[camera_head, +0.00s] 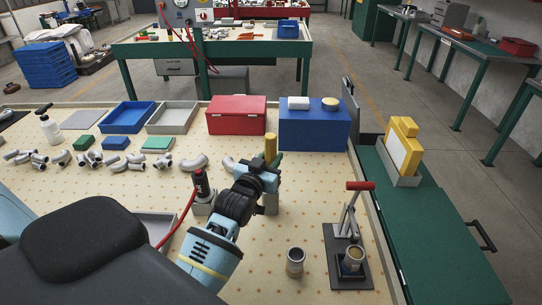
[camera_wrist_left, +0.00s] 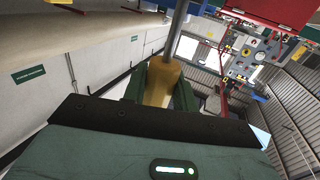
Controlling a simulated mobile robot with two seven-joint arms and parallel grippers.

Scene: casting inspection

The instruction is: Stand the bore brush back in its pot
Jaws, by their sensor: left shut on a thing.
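The bore brush (camera_head: 270,147) has a yellow-brown handle, which stands up out of my left gripper (camera_head: 273,164). In the left wrist view my left gripper (camera_wrist_left: 160,92) is shut on this handle (camera_wrist_left: 162,78), and a grey metal rod (camera_wrist_left: 177,30) runs on from it. The brush is above the pegboard-like table top; its bristle end is not clearly seen. An open grey round pot (camera_head: 295,262) stands upright on the table, nearer to me and a little right of the gripper. No brush shows in it. My right gripper is not in view.
A red-handled clamp fixture (camera_head: 343,240) holding a cup stands right of the pot. A black bottle-like tool (camera_head: 200,184) with a red hose is left of the gripper. Red (camera_head: 237,114) and blue (camera_head: 314,128) boxes stand behind. Grey pipe castings (camera_head: 135,160) lie at left.

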